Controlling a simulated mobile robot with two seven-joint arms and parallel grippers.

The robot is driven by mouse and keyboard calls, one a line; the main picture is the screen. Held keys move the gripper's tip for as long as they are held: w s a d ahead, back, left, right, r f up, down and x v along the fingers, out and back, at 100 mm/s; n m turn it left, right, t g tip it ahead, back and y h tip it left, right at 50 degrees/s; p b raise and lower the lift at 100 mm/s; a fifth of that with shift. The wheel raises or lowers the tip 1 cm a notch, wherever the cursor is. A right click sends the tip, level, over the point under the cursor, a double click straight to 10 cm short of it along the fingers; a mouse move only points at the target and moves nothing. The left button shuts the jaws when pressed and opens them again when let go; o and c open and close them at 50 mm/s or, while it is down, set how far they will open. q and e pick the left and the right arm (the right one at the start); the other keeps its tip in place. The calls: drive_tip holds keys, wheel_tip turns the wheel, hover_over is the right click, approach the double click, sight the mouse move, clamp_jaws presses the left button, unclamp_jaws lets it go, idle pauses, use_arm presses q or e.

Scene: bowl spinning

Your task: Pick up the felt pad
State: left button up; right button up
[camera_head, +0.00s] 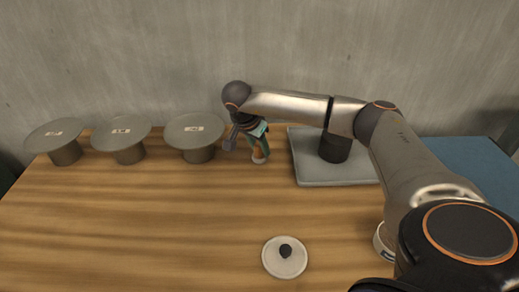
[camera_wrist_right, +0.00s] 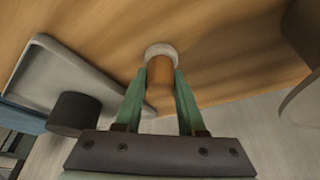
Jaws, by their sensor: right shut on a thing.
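The felt pad (camera_wrist_right: 162,50) appears in the right wrist view as a pale round foot under a brown wooden cylindrical handle (camera_wrist_right: 160,76). In the head view, the felt pad (camera_head: 260,159) is near the back of the wooden table, between the right-hand grey disc stand and the grey tray. My right gripper (camera_wrist_right: 160,84) has its green fingers shut on the handle, one on each side. In the head view, my right gripper (camera_head: 259,138) points down and partly hides the handle. I cannot tell whether the pad's foot touches the table. My left gripper is not in view.
Three grey discs on short stands (camera_head: 55,135) (camera_head: 121,132) (camera_head: 194,131) line the back left. A grey tray (camera_head: 310,174) bears a dark cylinder (camera_head: 335,148). A white disc with a black knob (camera_head: 285,265) lies in front. The table's left and middle are clear.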

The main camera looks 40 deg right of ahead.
clamp_jaws()
drive_tip(key=shift+r, duration=0.1)
